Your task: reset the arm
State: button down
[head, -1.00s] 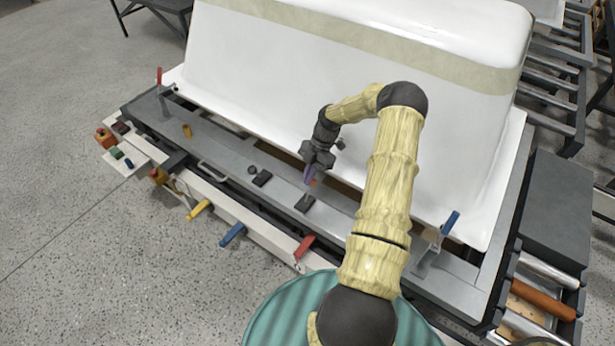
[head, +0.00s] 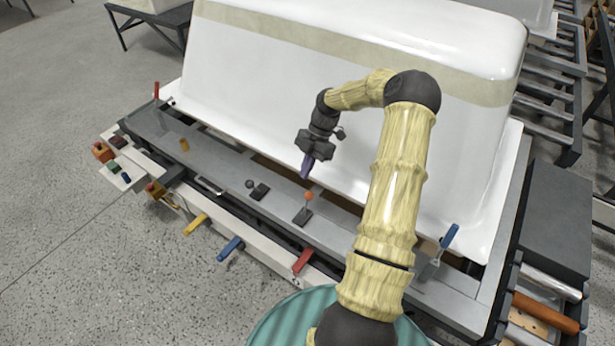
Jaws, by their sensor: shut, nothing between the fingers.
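My gripper (head: 307,166) hangs from my arm in front of the white bathtub shell (head: 290,95), its purple fingers pointing down. The fingers are shut and empty. They are above the grey bench ledge, up and to the left of an orange-knobbed lever (head: 308,197) and apart from it in the picture. A dark-knobbed lever (head: 250,184) stands further left on the ledge.
Yellow (head: 196,224), blue (head: 230,248) and red (head: 303,260) handles stick out along the bench front. A blue-handled clamp (head: 448,238) is at right, a red-handled one (head: 157,91) at left. A roller conveyor (head: 545,300) lies lower right. Open floor is at left.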

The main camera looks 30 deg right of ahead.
jog(key=shift+a+r, duration=0.15)
dwell(0.4)
jog(key=s+a+r+m+h+p, duration=0.4)
jog(key=a+r+m, duration=0.3)
jog(key=a+r, duration=0.35)
jog(key=s+a+r+m+t+p, duration=0.2)
jog(key=s+a+r+m, duration=0.2)
jog(key=s+r+m, duration=0.1)
jog(key=s+a+r+m+t+h+p, duration=0.1)
jog(key=s+a+r+m+t+p, duration=0.1)
jog(key=s+r+m, duration=0.4)
jog(key=s+a+m+p, duration=0.1)
jog(key=s+a+m, duration=0.1)
jog(key=shift+s+a+r+m+h, duration=0.2)
jog(key=shift+m+h, duration=0.1)
